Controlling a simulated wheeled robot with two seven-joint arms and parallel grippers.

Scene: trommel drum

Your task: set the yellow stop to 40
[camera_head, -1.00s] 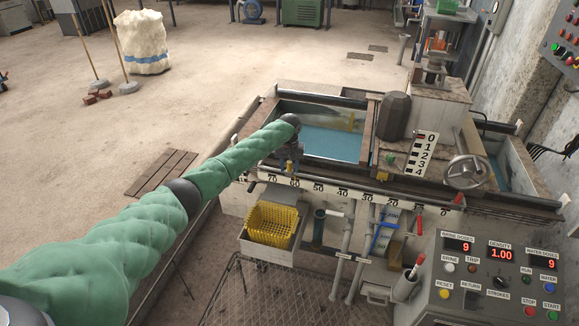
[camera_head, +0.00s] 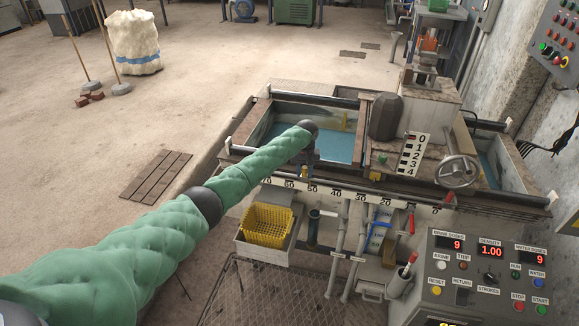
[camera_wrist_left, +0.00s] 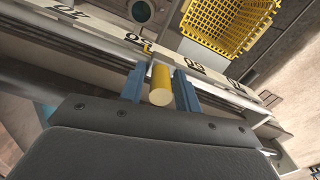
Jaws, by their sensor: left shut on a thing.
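The yellow stop (camera_head: 304,173) is a small yellow peg on the rail above the white number scale (camera_head: 347,196) on the front of the tank. My left gripper (camera_head: 306,164) is at the stop, its arm reaching in from the left. In the left wrist view the blue fingers (camera_wrist_left: 160,88) stand on both sides of the yellow stop (camera_wrist_left: 160,84), shut on it. There, a small yellow pointer sits close to the 50 mark, and the scale appears upside down. The 40 mark (camera_head: 333,193) lies to the right of the stop in the head view. My right gripper is not in view.
Pipes and a red-handled lever (camera_head: 411,222) are farther right. A handwheel (camera_head: 459,172) and a control panel (camera_head: 490,270) stand at the right. The rail right of the stop looks clear toward 40.

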